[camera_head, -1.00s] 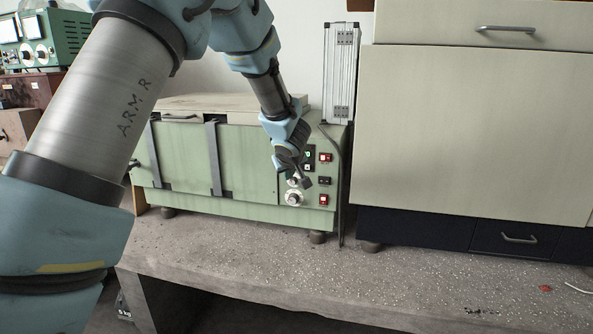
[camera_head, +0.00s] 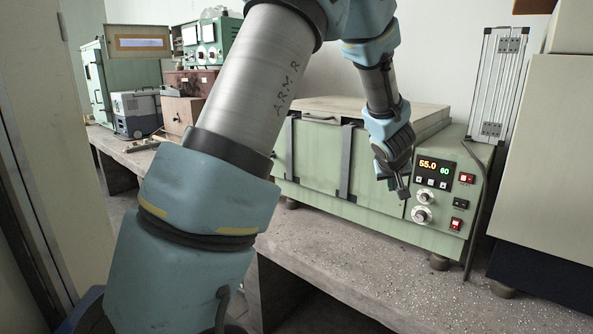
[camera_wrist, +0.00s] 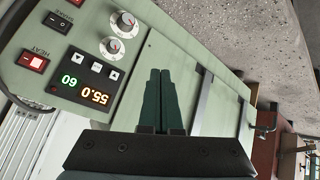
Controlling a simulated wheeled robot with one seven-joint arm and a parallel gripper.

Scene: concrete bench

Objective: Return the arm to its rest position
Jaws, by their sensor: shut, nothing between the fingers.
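My gripper (camera_head: 401,188) hangs in front of the green box-shaped device (camera_head: 315,172), just left of its control panel. In the wrist view my gripper (camera_wrist: 163,75) shows its two dark fingers side by side, closed together with nothing between them. The device's display (camera_head: 434,173) is lit and reads 55.0 and 60; it also shows in the wrist view (camera_wrist: 84,90). Knobs and red switches sit near the display. My arm is bent, reaching out over the bench. I cannot tell whether the fingertips touch the device.
The concrete bench (camera_head: 345,262) has a bare strip before the device. A silver metal case (camera_head: 499,85) stands behind it at right. A cream cabinet (camera_head: 548,160) is at far right. A grey-blue box (camera_head: 137,113) and brown boxes stand farther left along the bench.

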